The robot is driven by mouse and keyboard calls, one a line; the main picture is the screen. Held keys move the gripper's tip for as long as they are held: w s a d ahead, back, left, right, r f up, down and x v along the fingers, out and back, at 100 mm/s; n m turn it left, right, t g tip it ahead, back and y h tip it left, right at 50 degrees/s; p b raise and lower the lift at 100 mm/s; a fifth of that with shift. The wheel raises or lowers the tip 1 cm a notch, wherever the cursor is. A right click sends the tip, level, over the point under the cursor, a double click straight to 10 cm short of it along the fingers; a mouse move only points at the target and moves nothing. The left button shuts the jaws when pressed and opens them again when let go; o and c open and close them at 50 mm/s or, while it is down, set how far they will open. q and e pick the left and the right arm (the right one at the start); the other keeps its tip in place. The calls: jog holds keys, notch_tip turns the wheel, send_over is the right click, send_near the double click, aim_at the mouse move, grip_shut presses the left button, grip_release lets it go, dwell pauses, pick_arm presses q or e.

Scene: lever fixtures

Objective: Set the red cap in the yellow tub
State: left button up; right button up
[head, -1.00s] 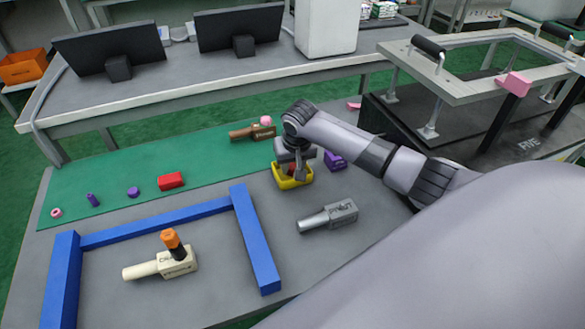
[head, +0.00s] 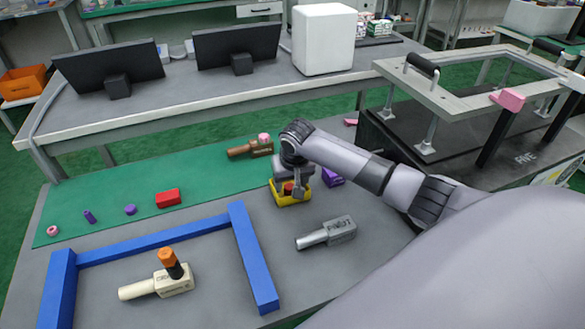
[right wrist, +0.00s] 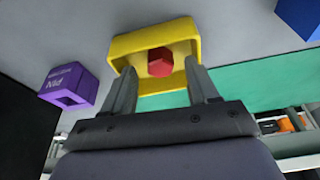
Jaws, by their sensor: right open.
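The yellow tub (head: 290,201) stands on the grey table top beside the green mat, and it also shows in the right wrist view (right wrist: 122,47). The red cap (right wrist: 160,62) lies inside the tub; a bit of it shows in the head view (head: 288,188). My right gripper (head: 297,192) is over the tub. In the right wrist view its two fingers (right wrist: 163,75) are spread apart at the tub's near side, with the cap visible beyond and between them, not clamped. My left gripper is not in view.
A purple box (head: 331,176) stands just right of the tub. A grey lever fixture (head: 327,232) lies in front, a brown one (head: 251,148) behind. A blue frame (head: 255,257) surrounds a cream fixture (head: 157,285). A red block (head: 168,198) sits on the green mat.

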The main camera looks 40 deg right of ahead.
jog(key=p+v, duration=0.2)
jog(key=v, duration=0.9)
jog(key=shift+s, duration=0.1)
